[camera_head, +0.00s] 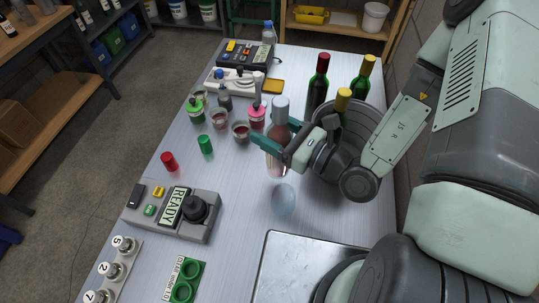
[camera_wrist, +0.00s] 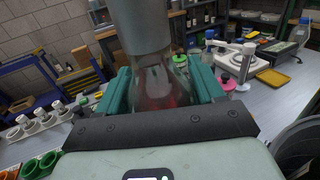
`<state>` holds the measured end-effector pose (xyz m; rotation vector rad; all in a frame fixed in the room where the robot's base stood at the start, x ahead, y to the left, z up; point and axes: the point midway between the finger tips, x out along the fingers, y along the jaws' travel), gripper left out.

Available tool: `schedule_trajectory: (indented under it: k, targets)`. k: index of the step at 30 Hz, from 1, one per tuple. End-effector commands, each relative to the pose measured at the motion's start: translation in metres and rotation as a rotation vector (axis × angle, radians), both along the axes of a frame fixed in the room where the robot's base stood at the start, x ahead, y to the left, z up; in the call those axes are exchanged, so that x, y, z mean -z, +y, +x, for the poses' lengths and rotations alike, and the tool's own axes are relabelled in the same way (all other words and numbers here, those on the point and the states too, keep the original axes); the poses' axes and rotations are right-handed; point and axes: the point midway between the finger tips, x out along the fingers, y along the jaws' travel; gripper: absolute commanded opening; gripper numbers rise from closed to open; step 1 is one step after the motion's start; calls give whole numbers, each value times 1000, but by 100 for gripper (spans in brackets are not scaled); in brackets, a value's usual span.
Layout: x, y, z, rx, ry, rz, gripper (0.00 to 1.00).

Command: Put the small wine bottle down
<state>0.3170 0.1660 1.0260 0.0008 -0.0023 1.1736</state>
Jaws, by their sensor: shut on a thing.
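The small wine bottle (camera_head: 278,152) is clear glass with a reddish tint and a pale grey cap. My gripper (camera_head: 283,150) is shut around it from the right, and the bottle looks close to upright. In the wrist view the bottle (camera_wrist: 158,85) stands between the two teal fingers of my gripper (camera_wrist: 163,92), its grey top rising past the upper edge. Its base is hidden in the wrist view. I cannot tell from the head view whether the base touches the table (camera_head: 235,178).
A pale blue oval (camera_head: 283,199) shows on the table in front of the bottle. Cups and a pink-capped jar (camera_head: 257,116) stand close left. Wine bottles (camera_head: 318,83) and a dark bucket (camera_head: 345,148) stand behind and right. A READY control box (camera_head: 205,222) sits front left. A metal tray (camera_head: 285,262) lies in front.

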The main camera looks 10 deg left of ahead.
Motion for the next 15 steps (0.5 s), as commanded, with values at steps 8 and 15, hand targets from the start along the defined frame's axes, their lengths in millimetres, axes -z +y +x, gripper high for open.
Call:
schedule_trajectory:
  k: [8, 15]
  targets:
    - [26, 0, 0, -1, 1, 4, 6]
    - [55, 0, 0, -1, 0, 3, 6]
